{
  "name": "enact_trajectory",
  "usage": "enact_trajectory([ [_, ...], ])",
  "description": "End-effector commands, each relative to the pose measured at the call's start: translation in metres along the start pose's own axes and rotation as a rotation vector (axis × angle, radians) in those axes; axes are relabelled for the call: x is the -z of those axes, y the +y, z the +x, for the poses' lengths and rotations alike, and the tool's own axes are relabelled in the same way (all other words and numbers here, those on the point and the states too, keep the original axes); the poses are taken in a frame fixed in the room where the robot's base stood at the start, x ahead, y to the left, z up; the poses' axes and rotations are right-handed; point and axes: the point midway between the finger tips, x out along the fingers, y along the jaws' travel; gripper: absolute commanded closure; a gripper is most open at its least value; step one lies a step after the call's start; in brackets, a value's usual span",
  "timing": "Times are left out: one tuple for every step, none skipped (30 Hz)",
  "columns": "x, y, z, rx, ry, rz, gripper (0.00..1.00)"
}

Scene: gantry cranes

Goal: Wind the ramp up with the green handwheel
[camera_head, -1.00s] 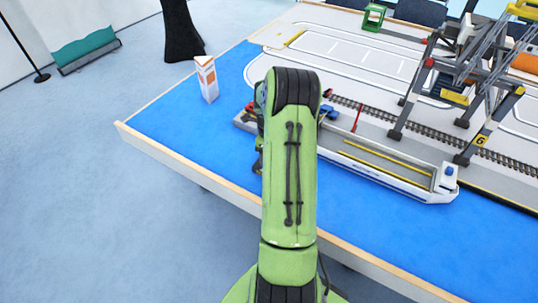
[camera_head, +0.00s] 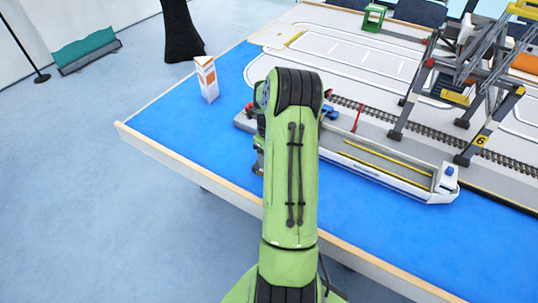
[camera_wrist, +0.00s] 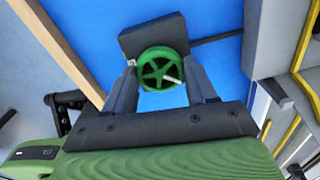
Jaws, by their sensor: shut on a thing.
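The green handwheel (camera_wrist: 154,69) shows in the wrist view, round and spoked, with a small pale crank knob (camera_wrist: 172,80) on its lower right. It sits in front of a dark grey block (camera_wrist: 140,40). My gripper (camera_wrist: 165,80) has one finger on each side of the wheel and is shut on it; the exact contact at the rim is hard to see. In the head view my green arm hides the handwheel and the gripper. I cannot make out the ramp for certain.
A white ship (camera_head: 398,172) lies on the blue table top (camera_head: 170,124), right of my arm. An orange-and-white carton (camera_head: 207,79) stands at the left. A gantry crane marked 6 (camera_head: 481,141) stands at the right.

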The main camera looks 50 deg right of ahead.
Motion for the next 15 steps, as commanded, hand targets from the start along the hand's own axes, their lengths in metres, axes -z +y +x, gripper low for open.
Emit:
enact_trajectory([
  [-0.0004,-0.0011,-0.001,0.004,-0.002,0.004,0.39],
  [-0.0003,-0.0012,-0.001,0.004,-0.002,0.003,0.35],
  [-0.0003,-0.001,-0.0009,0.003,-0.002,0.003,0.28],
  [-0.0003,-0.0009,-0.0008,0.003,-0.002,0.003,0.24],
  [-0.0002,-0.0008,-0.0007,0.003,-0.002,0.002,0.19],
  [-0.0002,-0.0007,-0.0006,0.002,-0.001,0.002,0.18],
  [-0.0001,-0.0006,-0.0006,0.002,-0.001,0.002,0.18],
  [-0.0001,-0.0006,-0.0005,0.002,-0.001,0.001,0.18],
  [-0.0001,-0.0005,-0.0004,0.001,-0.001,0.001,0.18],
  [-0.0001,-0.0004,-0.0003,0.001,-0.001,0.001,0.18],
  [0.0,-0.0004,-0.0003,0.001,-0.001,0.001,0.18],
  [0.0,-0.0003,-0.0003,0.001,0.0,0.001,0.18],
  [-0.0001,-0.0003,-0.001,0.001,0.0,0.001,0.18],
  [-0.0001,-0.0004,-0.0025,0.001,-0.001,0.001,0.18],
  [-0.0002,-0.0005,-0.0064,0.002,-0.001,0.0,0.18],
])
